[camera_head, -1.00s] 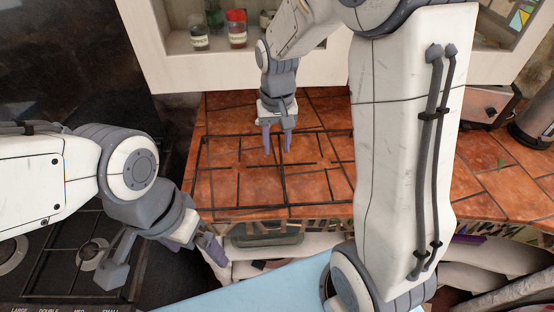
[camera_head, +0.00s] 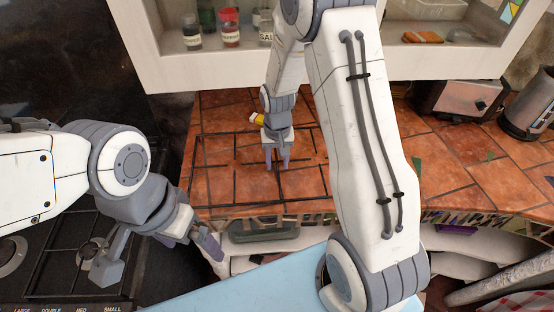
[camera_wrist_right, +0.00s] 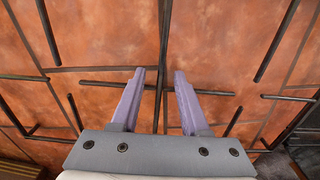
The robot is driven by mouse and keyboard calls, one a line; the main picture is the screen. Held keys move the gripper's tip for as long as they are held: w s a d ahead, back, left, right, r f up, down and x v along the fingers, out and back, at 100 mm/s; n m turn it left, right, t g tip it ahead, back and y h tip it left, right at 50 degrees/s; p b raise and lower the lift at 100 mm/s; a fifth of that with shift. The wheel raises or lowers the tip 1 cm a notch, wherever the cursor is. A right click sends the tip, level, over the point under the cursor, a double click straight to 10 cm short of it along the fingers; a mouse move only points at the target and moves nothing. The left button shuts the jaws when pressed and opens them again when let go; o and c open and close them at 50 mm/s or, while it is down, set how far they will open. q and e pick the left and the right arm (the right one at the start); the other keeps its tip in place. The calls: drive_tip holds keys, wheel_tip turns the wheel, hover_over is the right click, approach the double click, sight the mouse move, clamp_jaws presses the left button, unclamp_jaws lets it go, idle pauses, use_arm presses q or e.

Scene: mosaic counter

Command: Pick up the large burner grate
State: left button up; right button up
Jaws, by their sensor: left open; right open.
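A large black burner grate (camera_head: 236,185) lies flat on the orange tiled counter, partly hidden by my right arm. Its thin bars fill much of the right wrist view, with one long bar (camera_wrist_right: 163,50) running up the middle. My right gripper (camera_head: 277,168) is open and points down over the grate's middle. In the right wrist view its two purple fingers (camera_wrist_right: 158,78) stand on either side of the long bar, with nothing clamped. My left gripper (camera_head: 160,262) is open and empty above the stove's right edge, away from this grate.
A black stove (camera_head: 45,245) with another grate is at the lower left. A cabinet (camera_head: 200,68) with jars stands behind the counter. A small yellow thing (camera_head: 257,119) lies behind my right wrist. A toaster (camera_head: 455,98) and kettle (camera_head: 528,105) are at the right.

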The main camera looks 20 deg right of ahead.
clamp_jaws()
idle(1.4)
